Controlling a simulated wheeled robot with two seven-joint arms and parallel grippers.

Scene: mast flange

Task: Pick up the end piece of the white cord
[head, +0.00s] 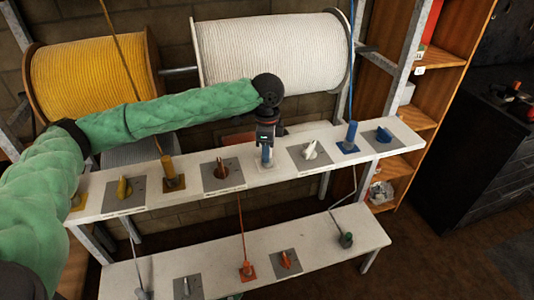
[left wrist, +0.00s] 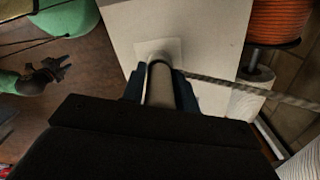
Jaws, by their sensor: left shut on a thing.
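My left gripper (head: 266,150) points down over the upper white bench and is shut on the whitish end piece (head: 267,155) of the white cord. In the left wrist view the end piece (left wrist: 160,88) is a pale upright cylinder between the dark fingers. It stands at a pale square plate (left wrist: 165,48); I cannot tell whether it is lifted off it. The cord (left wrist: 245,91) runs off to the right. A dark gripper (left wrist: 47,76) on a green sleeve, my right one, shows small at the left of the wrist view; its jaws are unclear.
The upper bench (head: 105,197) carries yellow, brown, white and blue pieces on plates. A lower bench (head: 210,262) has orange and green ones. Behind are a yellow spool (head: 95,80) and a white spool (head: 270,50). A wooden shelf (head: 435,90) stands at right.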

